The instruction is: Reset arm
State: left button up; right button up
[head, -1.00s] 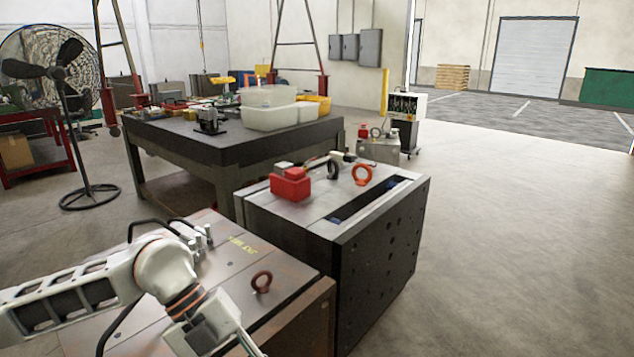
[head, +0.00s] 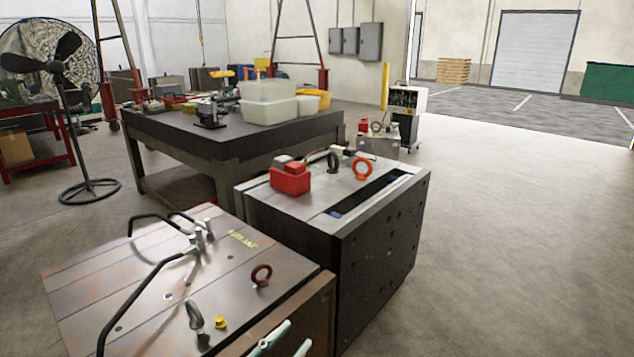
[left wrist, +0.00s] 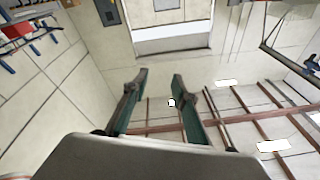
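My left gripper (head: 299,332) shows only its finger ends at the bottom edge of the head view, in front of the rusty near mould base. In the left wrist view its two green-grey fingers (left wrist: 160,78) stand apart with nothing between them. Walls and roof beams show behind them. The near mould base (head: 115,290) carries black hoses, an upright dark eye bolt (head: 262,275), a grey eye bolt (head: 195,316) and a yellow fitting (head: 220,322). My right gripper is in neither view.
A dark mould base (head: 385,255) stands behind to the right, bearing a red box (head: 290,180) and an orange eye bolt (head: 361,168). A workbench (head: 190,143) with white bins (head: 268,112) is farther back. A fan (head: 62,95) stands left. Floor at right is clear.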

pick_arm(q)
jog(key=s+a+f+n+g+y, duration=0.1)
jog(key=s+a+f+n+y, duration=0.1)
jog(key=s+a+f, duration=0.3)
jog(key=s+a+f+n+g+y, duration=0.2)
jog(key=s+a+f+y, duration=0.3)
jog(key=f, duration=0.8)
jog(key=s+a+f+n+g+y, duration=0.2)
jog(key=s+a+f+n+y, duration=0.1)
jog(key=f, duration=0.7)
jog(key=shift+s+a+y, duration=0.3)
jog(key=shift+s+a, duration=0.6)
jog(key=shift+a, duration=0.1)
jog(key=shift+o, duration=0.6)
jog(key=shift+r, duration=0.1)
